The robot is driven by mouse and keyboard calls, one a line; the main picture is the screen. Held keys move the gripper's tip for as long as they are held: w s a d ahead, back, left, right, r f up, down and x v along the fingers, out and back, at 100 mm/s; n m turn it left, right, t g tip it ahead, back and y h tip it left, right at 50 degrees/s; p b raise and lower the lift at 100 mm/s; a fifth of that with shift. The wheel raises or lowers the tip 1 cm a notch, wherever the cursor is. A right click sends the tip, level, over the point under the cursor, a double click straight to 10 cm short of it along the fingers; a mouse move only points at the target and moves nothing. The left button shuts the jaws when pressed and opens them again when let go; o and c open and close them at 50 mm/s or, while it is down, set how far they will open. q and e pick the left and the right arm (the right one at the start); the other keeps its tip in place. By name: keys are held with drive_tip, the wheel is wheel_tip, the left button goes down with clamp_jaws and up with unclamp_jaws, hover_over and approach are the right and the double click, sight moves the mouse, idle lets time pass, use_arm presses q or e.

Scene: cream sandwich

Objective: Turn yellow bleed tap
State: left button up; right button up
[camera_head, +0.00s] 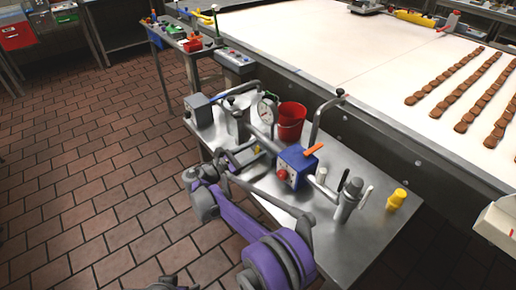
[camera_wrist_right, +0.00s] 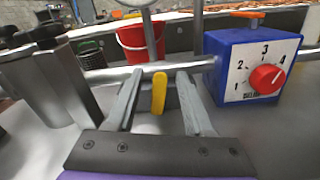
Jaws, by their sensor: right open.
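The yellow bleed tap (camera_wrist_right: 159,92) is a small upright yellow lever by the grey pipe in the right wrist view. It appears between the two fingers of my right gripper (camera_wrist_right: 159,84), with a gap visible on both sides. In the head view only a small yellow bit of the tap (camera_head: 258,150) shows beside the right gripper (camera_head: 250,153). My right gripper is open, and I see no contact with the tap. Whether the fingertips reach past the lever is hard to tell.
A blue box (camera_head: 297,165) with a red dial and orange lever stands right of the tap. A yellow-topped object (camera_head: 397,198) stands at the right of the metal table (camera_head: 345,245). A white conveyor (camera_head: 330,50) lies beyond.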

drive_tip(key=shift+w+d, duration=0.4)
drive_tip(key=shift+d, duration=0.2)
clamp_jaws()
